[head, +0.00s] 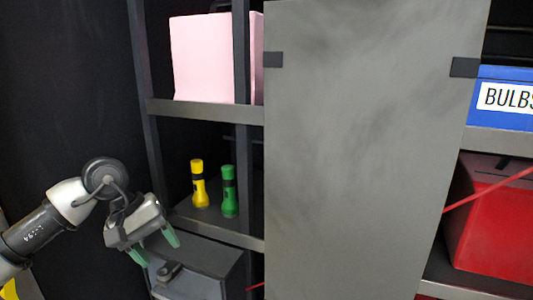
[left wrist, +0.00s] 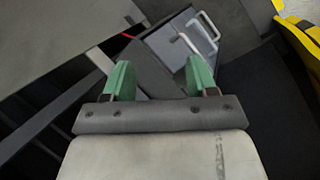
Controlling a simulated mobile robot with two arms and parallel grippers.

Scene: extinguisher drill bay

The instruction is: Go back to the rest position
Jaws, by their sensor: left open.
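My left gripper (head: 155,249) is in the lower left of the head view, in front of the shelf unit. Its two green fingertips are apart with nothing between them. The left wrist view also shows the open left gripper (left wrist: 158,80), with a grey box (left wrist: 165,48) with a light handle beyond the fingers. In the head view this grey box (head: 205,284) is at the bottom of the shelf unit, just right of the gripper. My right gripper is in neither view.
A yellow flashlight (head: 199,187) and a green flashlight (head: 229,192) stand on the middle shelf (head: 215,222). A pink box (head: 203,58) is above. A large grey panel (head: 365,130) covers the centre. A blue BULBS bin (head: 503,75) and a red box (head: 495,235) are at right.

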